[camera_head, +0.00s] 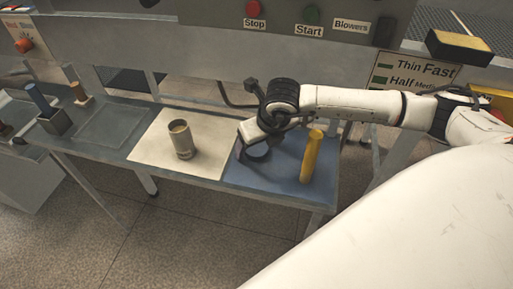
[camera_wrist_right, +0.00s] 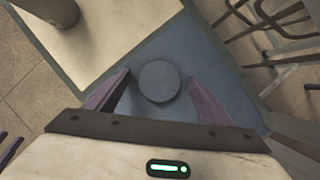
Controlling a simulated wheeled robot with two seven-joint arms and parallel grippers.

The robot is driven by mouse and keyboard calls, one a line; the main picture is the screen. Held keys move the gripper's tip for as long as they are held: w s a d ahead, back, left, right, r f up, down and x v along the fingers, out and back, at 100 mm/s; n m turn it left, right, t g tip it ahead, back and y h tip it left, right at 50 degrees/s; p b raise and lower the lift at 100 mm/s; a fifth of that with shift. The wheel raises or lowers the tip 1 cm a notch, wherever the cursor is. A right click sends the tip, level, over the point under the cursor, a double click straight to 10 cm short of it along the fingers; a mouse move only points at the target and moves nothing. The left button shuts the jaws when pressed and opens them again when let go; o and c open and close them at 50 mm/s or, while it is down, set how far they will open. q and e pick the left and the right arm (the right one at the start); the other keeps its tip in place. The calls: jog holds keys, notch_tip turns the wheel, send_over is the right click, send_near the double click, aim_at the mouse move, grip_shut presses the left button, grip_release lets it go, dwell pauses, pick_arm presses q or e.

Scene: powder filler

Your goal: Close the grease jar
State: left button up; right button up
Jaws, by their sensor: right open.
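The grease jar (camera_head: 181,140), a tan cylinder, stands upright on the white mat, its top looking open. Part of it also shows at the top left of the right wrist view (camera_wrist_right: 50,14). A round dark disc, which looks like the lid (camera_head: 259,153), lies on the blue mat, partly hidden by my right gripper (camera_head: 247,149). In the right wrist view the lid (camera_wrist_right: 158,82) is between the tips of my open right gripper (camera_wrist_right: 160,78). A gap shows on each side, and I cannot tell the height above it. My left gripper is out of view.
A yellow cylinder (camera_head: 311,155) stands on the blue mat (camera_head: 288,178), close to my right arm. Blue (camera_head: 41,99) and brown (camera_head: 78,92) upright pieces sit in holders at the table's left. The white mat (camera_head: 150,146) is otherwise clear. A panel with buttons (camera_head: 311,15) rises behind.

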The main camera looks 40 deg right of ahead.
aim_at(258, 149)
jog(key=c, duration=1.2)
jog(key=shift+o, duration=0.2)
notch_tip(258, 149, up, 10)
jog(key=b, duration=0.1)
